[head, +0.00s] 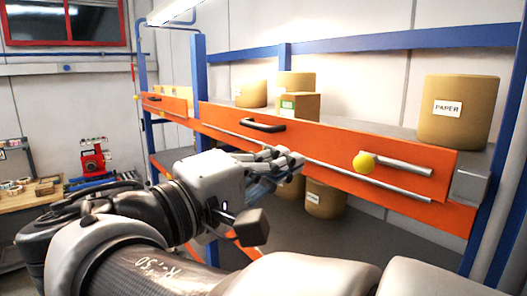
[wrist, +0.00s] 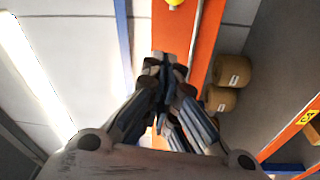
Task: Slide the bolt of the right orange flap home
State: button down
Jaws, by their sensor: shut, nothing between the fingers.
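The right orange flap (head: 330,150) is up along the shelf front in the head view. Its bolt is a silver rod (head: 405,168) with a yellow ball knob (head: 363,163) at its left end. The rod's right end stops short of the grey block (head: 470,183) beside the flap. My gripper (head: 294,160) is shut and empty, in front of the flap and left of the knob, apart from it. In the wrist view my shut fingers (wrist: 165,68) overlap the flap (wrist: 205,30); the knob (wrist: 174,2) is cut by the top edge.
A black handle (head: 263,125) and a long silver rail (head: 345,178) are on the flap. Blue posts (head: 199,90) frame the shelf. More rolls (head: 325,200) lie below. A workbench (head: 35,195) is at left.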

aim_at(365, 161)
jog(key=w+d+p, duration=0.2)
jog(key=w+d, duration=0.1)
jog(key=d, duration=0.6)
jog(key=shift+w, duration=0.25)
jog(key=shift+s+f, duration=0.1)
jog(key=shift+s, duration=0.05)
jog(key=s+d+b, duration=0.1)
jog(key=s+b, duration=0.1)
jog(key=s+d+b, duration=0.1)
jog(key=s+d, duration=0.1)
jog(key=shift+b, duration=0.35)
jog(key=shift+a, duration=0.1)
jog(key=shift+w, duration=0.1)
